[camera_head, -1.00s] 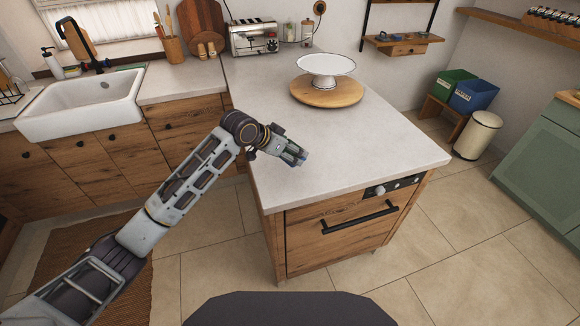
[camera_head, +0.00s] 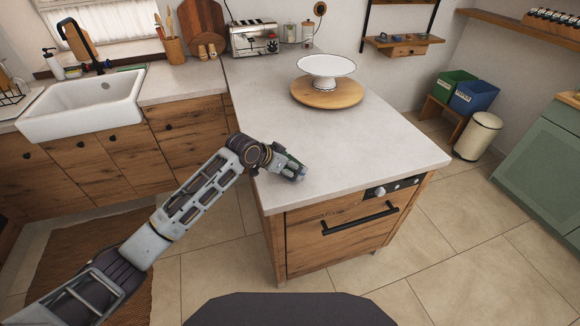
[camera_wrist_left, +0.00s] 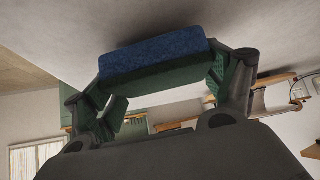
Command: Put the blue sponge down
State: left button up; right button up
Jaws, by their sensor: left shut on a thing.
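The blue sponge (camera_wrist_left: 155,56), with a dark green side, lies between the fingers of my left gripper in the wrist view. My left gripper (camera_head: 297,171) is shut on it over the left front part of the pale countertop (camera_head: 355,160). In the wrist view the left gripper (camera_wrist_left: 160,75) has one finger at each end of the sponge, and the counter surface is close to the blue face. I cannot tell whether the sponge touches the counter. In the head view the sponge is mostly hidden by the gripper. My right gripper is not in view.
A white cake stand (camera_head: 326,68) stands on a round wooden board (camera_head: 327,93) toward the back of the counter. A toaster (camera_head: 254,39) is behind it at the left. The counter's middle and right front are clear. A white sink (camera_head: 80,108) is at the left.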

pick_arm(q)
jog(key=shift+f, duration=0.4)
jog(key=shift+f, duration=0.1)
jog(key=o, duration=0.8)
jog(key=shift+s+a+r, duration=0.2)
jog(key=shift+a+r, duration=0.1)
jog(key=shift+r, duration=0.25)
jog(key=v, duration=1)
jog(key=shift+s+a+r, duration=0.2)
jog(key=shift+a+r, duration=0.05)
jog(key=shift+r, duration=0.05)
